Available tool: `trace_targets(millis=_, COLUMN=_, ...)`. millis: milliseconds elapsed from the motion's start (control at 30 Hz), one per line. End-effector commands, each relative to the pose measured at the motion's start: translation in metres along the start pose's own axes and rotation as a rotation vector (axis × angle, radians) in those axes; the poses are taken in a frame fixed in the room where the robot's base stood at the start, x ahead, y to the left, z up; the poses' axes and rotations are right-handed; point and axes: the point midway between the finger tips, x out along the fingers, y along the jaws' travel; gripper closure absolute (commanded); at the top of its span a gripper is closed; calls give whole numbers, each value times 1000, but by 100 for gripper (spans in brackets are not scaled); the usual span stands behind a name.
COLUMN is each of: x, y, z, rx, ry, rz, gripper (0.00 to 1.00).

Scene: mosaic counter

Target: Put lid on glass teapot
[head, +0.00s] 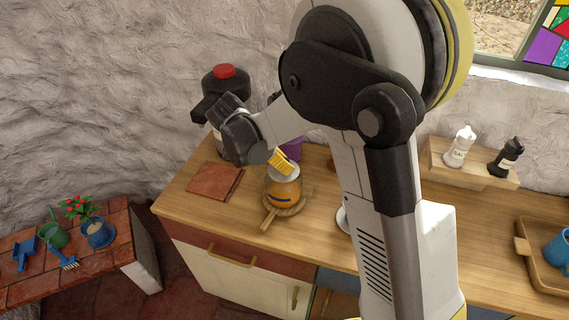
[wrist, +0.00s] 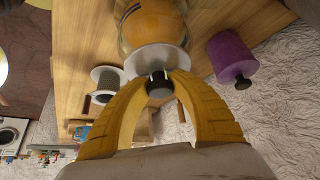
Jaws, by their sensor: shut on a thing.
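The glass teapot (head: 284,192), filled with orange-yellow liquid, stands on a round wooden board with a handle (head: 268,219) on the counter. Its glass body also shows at the top of the wrist view (wrist: 152,28). In the head view the lid (head: 286,171) appears right at the top of the teapot, below my gripper (head: 281,161). I cannot tell whether the lid touches the rim.
A purple container (wrist: 232,56) stands close behind the teapot. Salt and pepper shakers (head: 460,147) and a tray (head: 548,270) are right. The counter's front left is clear.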

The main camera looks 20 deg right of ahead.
Motion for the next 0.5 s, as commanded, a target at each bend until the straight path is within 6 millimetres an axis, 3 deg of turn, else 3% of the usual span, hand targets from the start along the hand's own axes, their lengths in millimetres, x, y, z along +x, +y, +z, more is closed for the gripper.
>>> trace_targets(millis=267, x=0, y=0, z=0, rx=0, ry=0, rz=0, gripper=100)
trace_targets(millis=300, x=0, y=0, z=0, rx=0, ry=0, rz=0, gripper=69)
trace_targets(millis=367, x=0, y=0, z=0, rx=0, ry=0, rz=0, gripper=50)
trace_targets(millis=500, x=0, y=0, z=0, rx=0, ry=0, rz=0, gripper=50)
